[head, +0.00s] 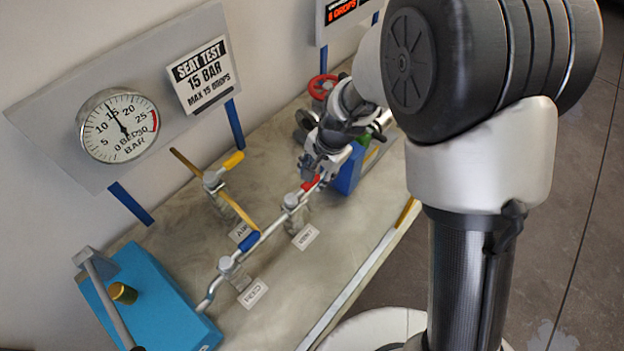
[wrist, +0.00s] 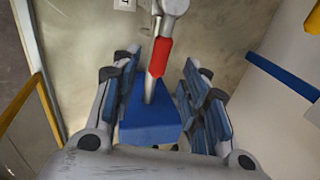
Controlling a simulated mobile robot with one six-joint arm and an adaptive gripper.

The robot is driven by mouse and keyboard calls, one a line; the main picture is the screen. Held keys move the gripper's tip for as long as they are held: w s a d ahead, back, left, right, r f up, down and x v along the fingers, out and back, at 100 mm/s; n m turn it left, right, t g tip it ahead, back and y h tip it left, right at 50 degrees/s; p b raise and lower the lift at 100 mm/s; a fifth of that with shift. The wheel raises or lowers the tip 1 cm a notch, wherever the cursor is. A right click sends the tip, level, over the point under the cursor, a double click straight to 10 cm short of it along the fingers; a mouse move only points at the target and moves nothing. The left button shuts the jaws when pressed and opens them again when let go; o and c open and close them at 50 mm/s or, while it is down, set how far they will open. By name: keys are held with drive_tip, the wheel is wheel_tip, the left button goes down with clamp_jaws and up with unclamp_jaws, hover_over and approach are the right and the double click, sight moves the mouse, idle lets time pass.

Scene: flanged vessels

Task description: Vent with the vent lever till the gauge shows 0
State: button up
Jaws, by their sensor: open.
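The vent lever has a red grip (head: 311,184) on a silver bar and sits on a valve beside a small tag that seems to read VENT (head: 305,236). My gripper (head: 323,168) is at the lever's outer end. In the wrist view my gripper (wrist: 160,85) is open, its blue-padded fingers on either side of the bar's end. The red sleeve (wrist: 161,57) lies just ahead, between or slightly beyond the fingertips; contact cannot be told. The round gauge (head: 118,126) has its needle near 15, slightly toward 20.
A blue-handled lever (head: 250,241) and a yellow-handled lever (head: 233,161) are on neighbouring valves. A blue pump box (head: 160,300) stands at the front left. A blue block (head: 348,172) is beside my gripper. A red handwheel (head: 322,87) is behind it. The bench front is mostly clear.

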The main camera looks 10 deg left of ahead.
sight(305, 188)
drive_tip(key=b+x, duration=0.1)
drive_tip(key=x, duration=0.4)
drive_tip(key=shift+w+a+f, duration=0.1)
drive_tip(key=shift+f, duration=0.25)
drive_tip(key=shift+c, duration=0.3)
clamp_jaws()
